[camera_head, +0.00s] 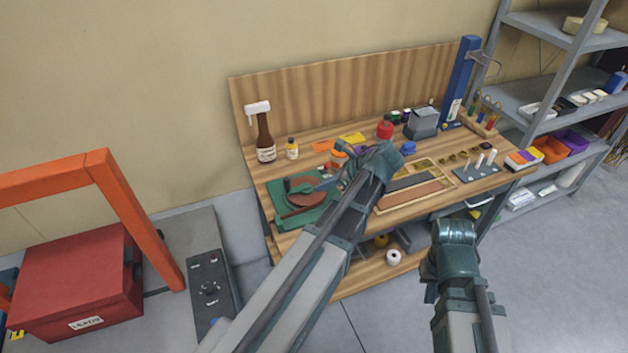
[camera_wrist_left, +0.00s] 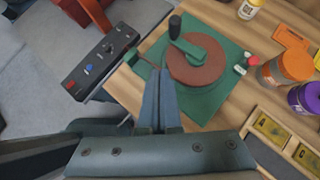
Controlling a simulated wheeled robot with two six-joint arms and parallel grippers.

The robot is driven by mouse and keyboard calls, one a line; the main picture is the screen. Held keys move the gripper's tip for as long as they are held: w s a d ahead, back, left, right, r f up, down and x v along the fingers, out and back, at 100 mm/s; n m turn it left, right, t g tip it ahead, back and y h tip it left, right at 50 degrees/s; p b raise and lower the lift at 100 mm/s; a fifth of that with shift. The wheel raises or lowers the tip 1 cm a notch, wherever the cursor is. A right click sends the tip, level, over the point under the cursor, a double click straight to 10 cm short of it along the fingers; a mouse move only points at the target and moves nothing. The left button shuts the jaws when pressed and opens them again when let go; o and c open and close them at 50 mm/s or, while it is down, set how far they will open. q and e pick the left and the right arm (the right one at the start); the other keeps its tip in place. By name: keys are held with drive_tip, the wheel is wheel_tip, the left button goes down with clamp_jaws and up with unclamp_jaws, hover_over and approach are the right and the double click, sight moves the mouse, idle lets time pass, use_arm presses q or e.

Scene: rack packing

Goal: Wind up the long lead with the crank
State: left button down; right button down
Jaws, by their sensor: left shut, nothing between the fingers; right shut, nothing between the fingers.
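The winder is a green base plate (camera_head: 272,212) with a reddish-brown reel (camera_head: 307,194) at the left end of the workbench. In the left wrist view the reel (camera_wrist_left: 199,62) carries a green crank (camera_wrist_left: 190,47) with an upright black knob (camera_wrist_left: 175,27) at its far left. A thin brown strip, perhaps the lead, leaves the reel's left edge and passes behind the fingers. My left gripper (camera_wrist_left: 157,76) is shut and empty, its tips close to the reel's near left edge, apart from the knob. My right gripper (camera_head: 452,238) is shut and empty in front of the bench; its fingertips are hard to see.
A brown spray bottle (camera_head: 265,137) and a small yellow bottle (camera_head: 292,148) stand behind the winder. Orange (camera_wrist_left: 292,66) and purple (camera_wrist_left: 306,98) containers stand right of it. A dark control box (camera_head: 213,291) and red chest (camera_head: 77,284) are left of the bench.

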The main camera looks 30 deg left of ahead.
use_arm(q)
drive_tip(key=shift+p+v, duration=0.3)
drive_tip(key=shift+v, duration=0.5)
drive_tip(key=n+y+b, duration=0.4)
drive_tip(key=n+b, duration=0.4)
drive_tip(key=b, duration=0.5)
approach(295, 188)
drive_tip(key=shift+s+d+r, duration=0.1)
drive_tip(key=shift+d+r, duration=0.05)
drive_tip(key=shift+r, duration=0.25)
drive_tip(key=shift+s+d+r, duration=0.1)
drive_tip(key=shift+d+r, duration=0.05)
drive_tip(key=shift+r, duration=0.3)
drive_tip(key=w+f+n+y+b, duration=0.1)
drive_tip(key=n+b, duration=0.2)
drive_tip(key=w+a+f+n+y+b, duration=0.1)
drive_tip(key=w+n+b, duration=0.1)
drive_tip(key=n+b, duration=0.1)
drive_tip(key=w+f+n+g+y+b, duration=0.1)
drive_tip(key=n+y+b, duration=0.1)
drive_tip(key=b, duration=0.3)
drive_tip(key=shift+w+a+n, duration=0.2)
drive_tip(key=shift+a+n, duration=0.05)
drive_tip(key=shift+n, duration=0.15)
drive_tip(key=shift+w+r+n+y+b, duration=0.25)
drive_tip(key=shift+n+y+b, duration=0.3)
drive_tip(key=shift+n, duration=0.35)
drive_tip(key=shift+a, duration=0.1)
